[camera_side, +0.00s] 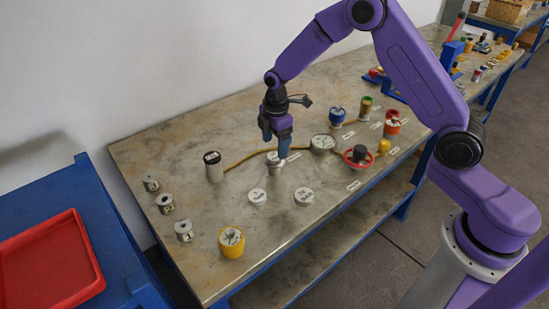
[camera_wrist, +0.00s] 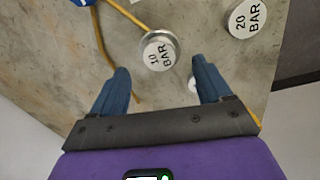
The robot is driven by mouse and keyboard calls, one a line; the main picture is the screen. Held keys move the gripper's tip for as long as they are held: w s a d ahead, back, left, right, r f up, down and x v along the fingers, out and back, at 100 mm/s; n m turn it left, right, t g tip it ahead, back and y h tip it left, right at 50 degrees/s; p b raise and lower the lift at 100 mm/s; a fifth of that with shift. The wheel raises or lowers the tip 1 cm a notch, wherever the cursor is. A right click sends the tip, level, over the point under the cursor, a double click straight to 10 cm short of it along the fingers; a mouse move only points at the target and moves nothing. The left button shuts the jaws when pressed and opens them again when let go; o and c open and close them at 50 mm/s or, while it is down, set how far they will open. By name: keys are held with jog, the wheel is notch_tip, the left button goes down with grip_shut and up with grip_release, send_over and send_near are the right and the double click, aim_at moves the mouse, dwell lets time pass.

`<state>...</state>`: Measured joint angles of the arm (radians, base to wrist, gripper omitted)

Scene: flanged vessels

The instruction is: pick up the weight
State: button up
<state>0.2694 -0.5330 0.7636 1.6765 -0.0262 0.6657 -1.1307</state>
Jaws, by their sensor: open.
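A short round metal weight (camera_wrist: 158,52) with a white top marked "10 BAR" lies ahead of my gripper (camera_wrist: 161,70) in the wrist view, between the lines of its two blue fingers. In the side view the likely same weight (camera_side: 275,165) stands on the bench just below my gripper (camera_side: 274,145), which points down. The jaws are open with nothing between them. A wider disc marked "20 BAR" (camera_wrist: 246,18) lies at the upper right of the wrist view. The side view does not show clearly whether a fingertip touches the weight.
A yellow hose (camera_side: 247,155) runs past the weight. Small metal cylinders (camera_side: 166,203) line the left end.

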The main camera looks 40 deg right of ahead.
aim_at(274, 156)
jog(key=shift+w+f, duration=0.1)
jog(key=shift+f, duration=1.9)
jog(key=shift+r, duration=0.1)
jog(key=c, duration=1.3)
